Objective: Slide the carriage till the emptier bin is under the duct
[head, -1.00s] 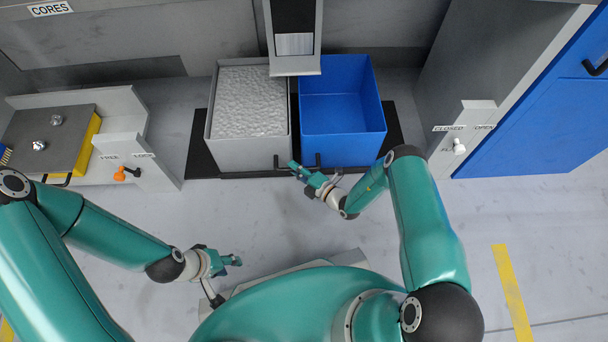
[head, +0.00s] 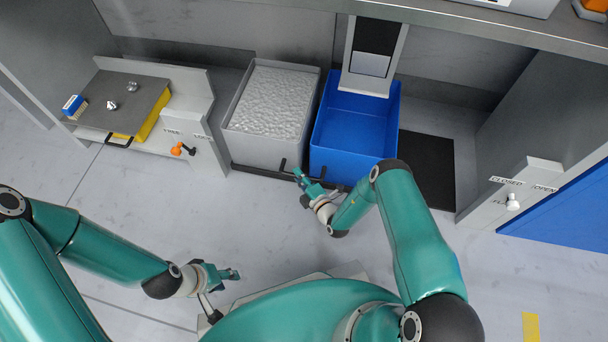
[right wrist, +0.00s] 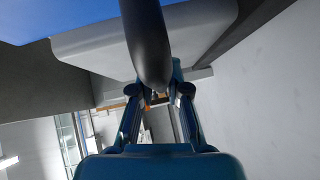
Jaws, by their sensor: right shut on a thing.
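The carriage (head: 258,171) carries two bins side by side. The left grey bin (head: 250,145) is filled nearly to its rim with grey-white lumpy material. The right blue bin (head: 350,157) looks empty. The duct (head: 370,65) hangs over the back of the blue bin, roughly in line with its middle. My right gripper (head: 299,174) is at the carriage's front, shut on the black handle (head: 283,164); the handle shows as a dark bar (right wrist: 147,40) in the right wrist view. My left gripper (head: 232,274) is low at the left, away from everything; its opening is unclear.
A black floor strip (head: 427,172) lies bare right of the blue bin. A post with a white knob (head: 513,202), marked CLOSED and OPEN, stands at the right. A bench with an orange lever (head: 180,149) stands left, close to the grey bin. The front floor is clear.

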